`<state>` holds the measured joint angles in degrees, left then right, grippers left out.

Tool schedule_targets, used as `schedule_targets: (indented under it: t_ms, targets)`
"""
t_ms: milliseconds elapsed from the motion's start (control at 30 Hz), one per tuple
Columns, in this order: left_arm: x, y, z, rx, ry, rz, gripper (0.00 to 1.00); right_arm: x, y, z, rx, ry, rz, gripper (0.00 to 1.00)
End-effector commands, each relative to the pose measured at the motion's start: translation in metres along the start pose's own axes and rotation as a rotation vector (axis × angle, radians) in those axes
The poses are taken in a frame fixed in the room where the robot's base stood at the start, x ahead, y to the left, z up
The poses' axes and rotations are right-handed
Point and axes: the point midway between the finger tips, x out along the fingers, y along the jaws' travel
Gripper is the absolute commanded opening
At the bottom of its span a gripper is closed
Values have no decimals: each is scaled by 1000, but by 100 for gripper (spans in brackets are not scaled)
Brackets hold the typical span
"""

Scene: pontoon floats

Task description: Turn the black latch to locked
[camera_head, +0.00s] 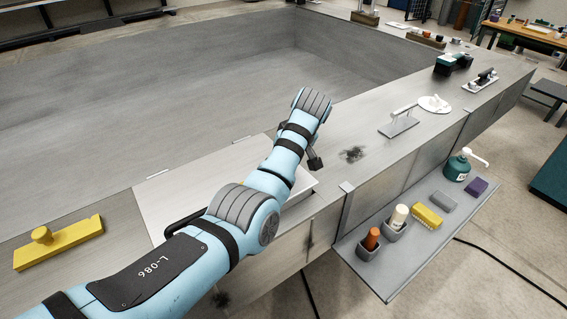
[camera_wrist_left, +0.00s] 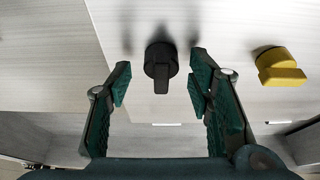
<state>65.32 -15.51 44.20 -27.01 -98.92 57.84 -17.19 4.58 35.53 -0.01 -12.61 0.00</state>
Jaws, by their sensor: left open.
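The black latch (camera_wrist_left: 161,62) shows in the left wrist view as a round knob with a straight bar that points down in the picture. It sits on a pale grey panel. My left gripper (camera_wrist_left: 160,80) is open, with one green-padded finger on each side of the latch and a visible gap to both. In the head view my left arm reaches over the pale panel (camera_head: 160,192), and I cannot make out the latch there. My right gripper is in neither view.
A yellow knob (camera_wrist_left: 279,68) stands right of the latch in the wrist view. In the head view a yellow block with a knob (camera_head: 58,243) lies at the left. A side shelf (camera_head: 410,262) holds bottles and sponges.

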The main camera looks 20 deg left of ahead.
Motion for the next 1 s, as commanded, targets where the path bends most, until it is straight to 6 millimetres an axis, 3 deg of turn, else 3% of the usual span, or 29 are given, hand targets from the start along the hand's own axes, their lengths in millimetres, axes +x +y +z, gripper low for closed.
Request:
schedule_targets:
  t_ms: [167, 400, 500, 1000]
  targets:
    - [-10, 1, 0, 0, 1, 2, 47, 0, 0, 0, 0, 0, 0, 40]
    - [-60, 2, 0, 0, 1, 2, 47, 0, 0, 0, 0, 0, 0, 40]
    - [-72, 1, 0, 1, 0, 1, 47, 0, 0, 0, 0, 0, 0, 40]
    - [-75, 2, 0, 2, 0, 0, 47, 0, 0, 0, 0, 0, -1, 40]
